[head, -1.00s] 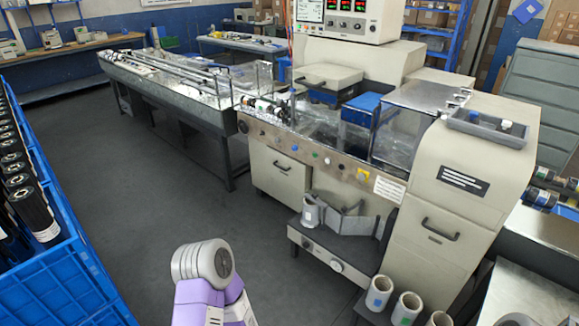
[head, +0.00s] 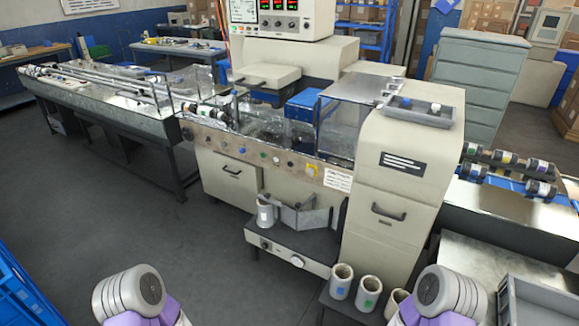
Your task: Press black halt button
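The beige flow wrapper machine (head: 395,220) stands in the middle of the head view. A control strip (head: 250,155) runs along its front with a row of small buttons. The buttons are small, and I cannot tell for sure which one is the black halt button. Purple and grey links of both my arms show at the bottom edge. Neither gripper is in view, and nothing of mine touches the strip.
A low unit (head: 290,250) with a metal guide juts out below the strip. White rolls (head: 369,293) stand at the lower right. A long conveyor (head: 110,105) extends left. A blue crate (head: 20,290) is at the lower left. The grey floor before the machine is clear.

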